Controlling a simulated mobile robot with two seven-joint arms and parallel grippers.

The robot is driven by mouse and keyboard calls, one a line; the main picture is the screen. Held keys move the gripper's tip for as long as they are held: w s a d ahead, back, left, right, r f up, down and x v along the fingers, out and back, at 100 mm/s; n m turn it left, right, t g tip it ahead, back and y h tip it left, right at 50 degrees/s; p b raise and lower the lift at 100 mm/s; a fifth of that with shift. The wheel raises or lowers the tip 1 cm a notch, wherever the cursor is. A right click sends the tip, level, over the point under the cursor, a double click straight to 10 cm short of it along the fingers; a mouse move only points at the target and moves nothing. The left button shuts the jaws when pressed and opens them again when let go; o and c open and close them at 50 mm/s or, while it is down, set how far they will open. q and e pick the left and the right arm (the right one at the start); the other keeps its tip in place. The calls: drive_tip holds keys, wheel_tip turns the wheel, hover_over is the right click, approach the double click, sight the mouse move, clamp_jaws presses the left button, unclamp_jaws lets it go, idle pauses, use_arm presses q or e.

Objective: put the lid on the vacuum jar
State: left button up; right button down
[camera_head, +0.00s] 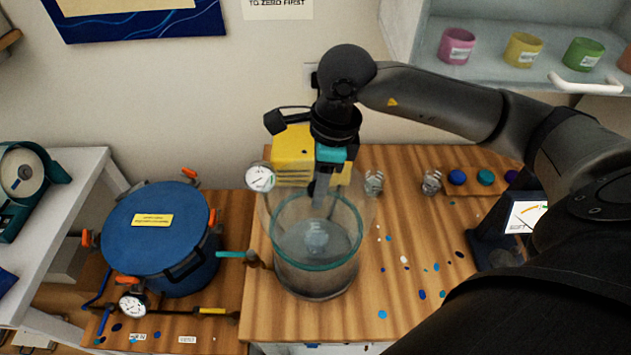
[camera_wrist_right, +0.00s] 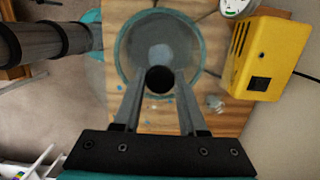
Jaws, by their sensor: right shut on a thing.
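The vacuum jar (camera_head: 315,280) is a clear, wide cylinder with a teal rim, upright on the wooden bench. A pale grey round shape shows inside it. My right gripper (camera_head: 321,200) points down over the jar's mouth. In the right wrist view its fingers (camera_wrist_right: 158,90) are shut on the black knob of the clear lid (camera_wrist_right: 160,80). The lid shows in the head view only as a faint see-through disc around the fingers, apparently above the rim. I cannot tell whether it touches the jar. My left gripper is not in view.
A yellow pump (camera_head: 291,150) stands behind the jar, with a round gauge (camera_head: 260,178) in front of it. A blue clamped pot (camera_head: 160,230) is at left. A teal-handled valve (camera_head: 232,254) is beside the jar. Small glasses (camera_head: 373,183) and scattered chips lie right.

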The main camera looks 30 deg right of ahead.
drive_tip(key=shift+w, duration=0.2)
drive_tip(key=shift+s+f, duration=0.15)
drive_tip(key=shift+f, duration=0.25)
drive_tip(key=shift+f+b, duration=0.3)
drive_tip(key=shift+b, duration=0.1)
wheel_tip(320, 180, down, 4)
drive_tip(key=b, duration=0.3)
use_arm(q)
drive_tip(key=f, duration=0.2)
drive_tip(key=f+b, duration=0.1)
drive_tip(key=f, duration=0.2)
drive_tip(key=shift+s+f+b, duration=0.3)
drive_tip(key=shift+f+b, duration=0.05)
drive_tip(key=shift+b, duration=0.05)
use_arm(e)
drive_tip(key=shift+f, duration=0.7)
